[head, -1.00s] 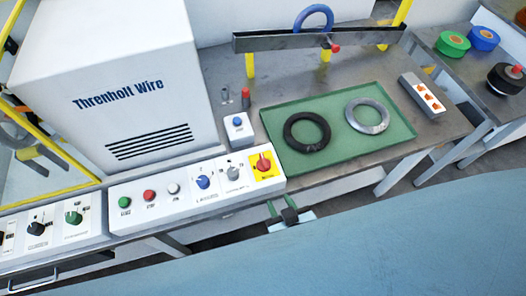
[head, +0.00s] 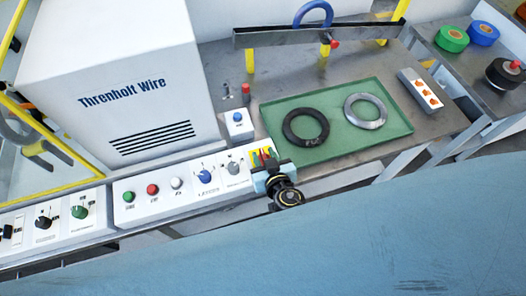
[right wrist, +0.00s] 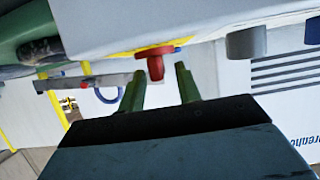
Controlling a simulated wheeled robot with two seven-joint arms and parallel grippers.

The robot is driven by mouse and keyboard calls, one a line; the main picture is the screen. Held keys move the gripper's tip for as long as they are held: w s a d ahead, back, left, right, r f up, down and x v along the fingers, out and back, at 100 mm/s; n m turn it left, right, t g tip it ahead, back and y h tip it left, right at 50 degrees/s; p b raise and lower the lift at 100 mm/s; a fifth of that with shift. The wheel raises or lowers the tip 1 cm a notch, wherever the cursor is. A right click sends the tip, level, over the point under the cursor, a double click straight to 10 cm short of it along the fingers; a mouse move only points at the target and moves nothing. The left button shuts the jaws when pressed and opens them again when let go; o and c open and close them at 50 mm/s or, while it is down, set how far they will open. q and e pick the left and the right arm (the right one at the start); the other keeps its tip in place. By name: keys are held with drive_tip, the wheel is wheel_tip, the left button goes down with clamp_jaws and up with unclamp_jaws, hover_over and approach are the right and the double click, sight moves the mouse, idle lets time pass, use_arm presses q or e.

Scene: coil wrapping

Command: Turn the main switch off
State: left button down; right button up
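The main switch is a red rotary knob on a yellow plate (head: 257,155) at the right end of the white control panel (head: 150,209). In the head view my right gripper (head: 264,160) is at this plate and covers much of it. In the right wrist view the red knob (right wrist: 156,60) shows between and just beyond the two green fingers (right wrist: 160,80). The fingers are apart, with a visible gap around the knob. Whether a finger touches it I cannot tell. My left gripper is not in view.
The panel also carries a green button (head: 129,196), a red button (head: 152,189), a white button (head: 176,183), a blue knob (head: 205,176) and a grey knob (head: 234,168). A green tray (head: 345,155) with a black coil (head: 306,127) and a grey coil (head: 366,111) lies behind my right gripper.

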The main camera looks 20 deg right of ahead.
drive_tip(key=shift+x, duration=0.85)
clamp_jaws()
